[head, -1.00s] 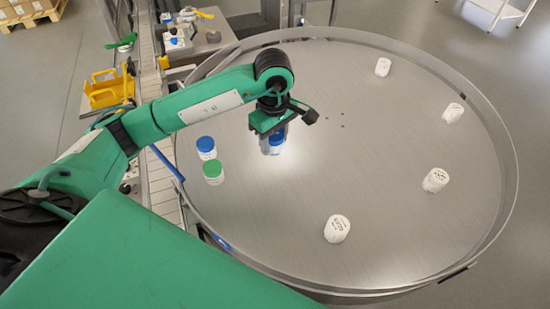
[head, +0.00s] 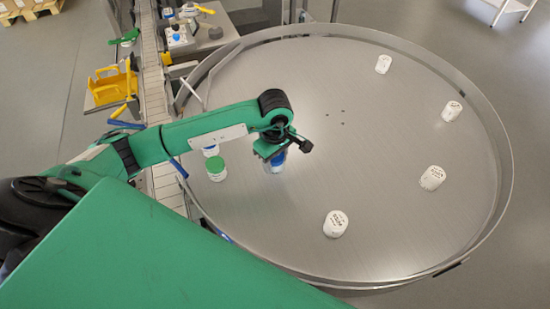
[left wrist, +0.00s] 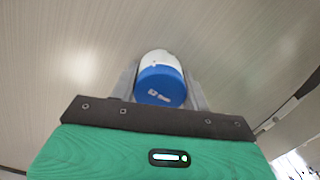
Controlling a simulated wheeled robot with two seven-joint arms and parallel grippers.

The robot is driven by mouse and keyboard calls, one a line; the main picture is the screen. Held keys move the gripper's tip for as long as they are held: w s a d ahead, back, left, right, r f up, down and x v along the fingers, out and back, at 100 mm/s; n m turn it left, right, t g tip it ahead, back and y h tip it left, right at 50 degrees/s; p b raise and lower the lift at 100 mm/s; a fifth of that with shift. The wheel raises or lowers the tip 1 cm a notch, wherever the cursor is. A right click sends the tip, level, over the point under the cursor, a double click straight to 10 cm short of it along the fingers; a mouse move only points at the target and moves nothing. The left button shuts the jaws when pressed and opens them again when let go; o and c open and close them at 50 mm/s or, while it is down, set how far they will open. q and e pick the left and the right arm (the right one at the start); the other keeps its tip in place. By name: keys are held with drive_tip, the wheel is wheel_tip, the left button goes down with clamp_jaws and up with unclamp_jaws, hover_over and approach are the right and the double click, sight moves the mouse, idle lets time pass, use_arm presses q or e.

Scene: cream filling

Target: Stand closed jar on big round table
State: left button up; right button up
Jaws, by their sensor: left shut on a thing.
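My left gripper (head: 274,153) is over the big round table (head: 380,120), left of its middle. It is shut on a white jar with a blue lid (head: 278,160). In the left wrist view the jar's blue lid (left wrist: 161,86) sits between the two fingers. The jar is at or just above the table top; I cannot tell if it touches. A white jar with a green lid (head: 216,170) stands on the table to the left of the gripper. My right gripper is not in view.
A raised metal rim (head: 497,210) runs around the table. A conveyor (head: 150,90) and a yellow holder (head: 112,83) are at the left. The table's middle is clear.

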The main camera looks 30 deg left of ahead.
use_arm(q)
drive_tip(key=o, duration=0.6)
drive_tip(key=shift+f, duration=0.15)
drive_tip(key=shift+c, duration=0.2)
drive_tip(key=o, duration=0.4)
drive_tip(key=shift+o, duration=0.2)
drive_tip(key=shift+r, duration=0.3)
wheel_tip(320, 180, up, 11)
drive_tip(key=b, duration=0.3)
drive_tip(key=shift+f, duration=0.2)
drive_tip(key=shift+r+b, duration=0.35)
drive_tip(key=shift+r, duration=0.25)
